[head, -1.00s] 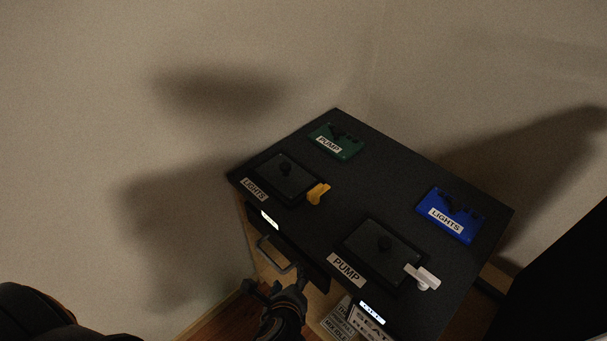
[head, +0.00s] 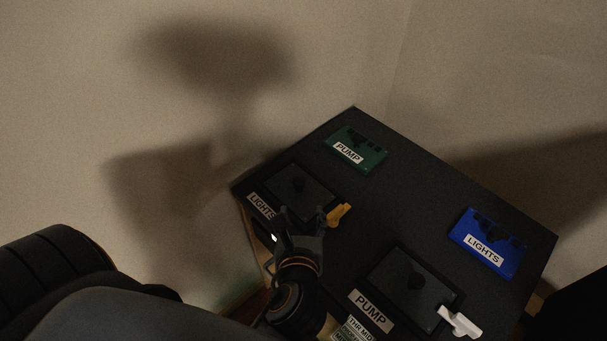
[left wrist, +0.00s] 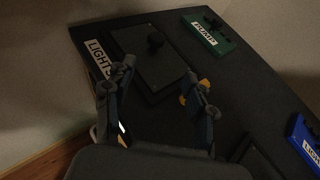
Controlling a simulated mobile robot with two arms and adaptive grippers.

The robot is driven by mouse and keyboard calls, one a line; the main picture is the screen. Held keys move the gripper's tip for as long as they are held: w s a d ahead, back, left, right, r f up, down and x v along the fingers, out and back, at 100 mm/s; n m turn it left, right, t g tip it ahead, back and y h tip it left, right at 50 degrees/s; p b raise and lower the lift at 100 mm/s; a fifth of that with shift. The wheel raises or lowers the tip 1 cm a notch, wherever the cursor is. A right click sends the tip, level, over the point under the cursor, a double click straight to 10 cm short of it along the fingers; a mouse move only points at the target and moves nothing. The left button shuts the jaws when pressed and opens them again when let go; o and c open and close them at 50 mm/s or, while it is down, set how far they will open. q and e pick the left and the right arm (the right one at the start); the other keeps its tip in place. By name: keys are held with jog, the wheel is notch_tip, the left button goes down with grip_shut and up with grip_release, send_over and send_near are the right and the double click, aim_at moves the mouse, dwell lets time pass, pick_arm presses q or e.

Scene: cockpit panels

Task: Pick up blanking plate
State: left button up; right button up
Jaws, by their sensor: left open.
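Two dark square plates with black knobs lie on the black panel. I take these to be blanking plates, but no label says so. One plate (head: 316,194) is by the LIGHTS label; it also shows in the left wrist view (left wrist: 165,68). The other plate (head: 393,279) is by the PUMP label, and only its edge shows in the left wrist view. My left gripper (head: 302,224) is open and empty, just on the near side of the LIGHTS plate. In the left wrist view its fingers (left wrist: 157,80) stand apart with the plate beyond them. My right gripper is out of view.
A yellow latch (head: 339,214) sits at the LIGHTS plate's right corner, close to my left gripper. A white latch (head: 460,322) sits by the other plate. A green PUMP module (head: 371,160) and a blue LIGHTS module (head: 484,235) lie farther back. Bare panel separates them.

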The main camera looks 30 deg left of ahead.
aim_at(299, 187)
pick_arm(q)
jog(key=shift+r+x, duration=0.25)
jog(key=shift+x, duration=0.95)
jog(key=x, duration=0.5)
jog(key=shift+w+a, duration=0.2)
jog(key=shift+w, duration=0.05)
jog(key=shift+w+a+f, duration=0.15)
jog(key=shift+w+f, duration=0.1)
jog(key=shift+w+a+f, duration=0.1)
jog(key=shift+w, duration=0.05)
jog(key=x, duration=0.4)
jog(key=shift+a+f, duration=0.25)
jog(key=shift+a, duration=0.1)
jog(key=shift+w+a+f, duration=0.15)
jog(key=shift+w, duration=0.05)
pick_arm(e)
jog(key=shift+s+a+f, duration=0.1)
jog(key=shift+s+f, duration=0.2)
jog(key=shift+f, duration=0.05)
pick_arm(q)
jog(key=shift+c, duration=0.5)
grip_shut()
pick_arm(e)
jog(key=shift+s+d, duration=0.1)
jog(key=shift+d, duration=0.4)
